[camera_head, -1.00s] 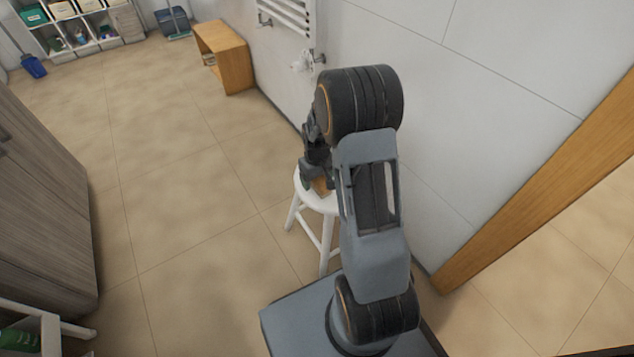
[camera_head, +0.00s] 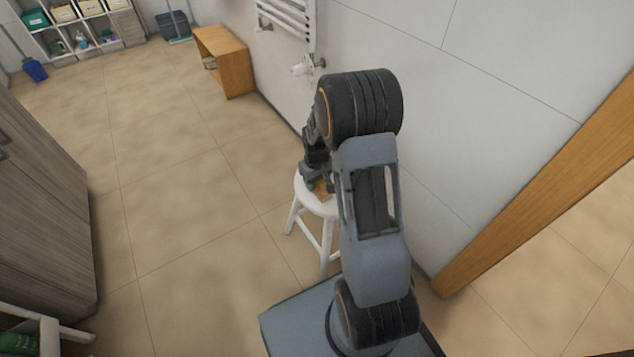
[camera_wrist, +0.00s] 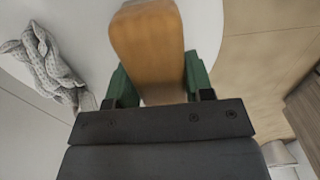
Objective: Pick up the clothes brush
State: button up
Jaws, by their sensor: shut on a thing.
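The clothes brush (camera_wrist: 148,45) shows in the wrist view as an orange-brown wooden body between the two green fingers of my gripper (camera_wrist: 155,80). The fingers are shut on it, one on each side. The brush is over or on the white stool (camera_head: 304,190); I cannot tell whether it touches the seat. In the head view only a small brown piece of the brush (camera_head: 322,188) shows beside my gripper (camera_head: 314,184), and my arm hides the rest.
A grey knitted cloth (camera_wrist: 45,62) lies on the stool left of the brush in the wrist view. A wooden bench (camera_head: 225,60) stands farther back. The tiled floor left of the stool is clear.

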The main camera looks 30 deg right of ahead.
jog(key=shift+r+p, duration=0.35)
jog(key=shift+r, duration=0.25)
notch_tip(320, 180, up, 3)
jog(key=shift+f+p, duration=0.2)
jog(key=shift+p, duration=0.65)
jog(key=s+r+p, duration=0.1)
jog(key=r, duration=0.1)
jog(key=s+r+p, duration=0.1)
jog(key=s+r, duration=0.1)
jog(key=s+a+r, duration=0.1)
jog(key=s+r, duration=0.1)
jog(key=shift+s+r+p, duration=0.15)
jog(key=shift+s+p, duration=0.1)
jog(key=shift+p, duration=0.15)
jog(key=s+a+r+p, duration=0.1)
jog(key=s+r+p, duration=0.1)
jog(key=s, duration=0.6)
jog(key=shift+s+a+r, duration=0.15)
jog(key=shift+a+r, duration=0.25)
jog(key=shift+r, duration=0.05)
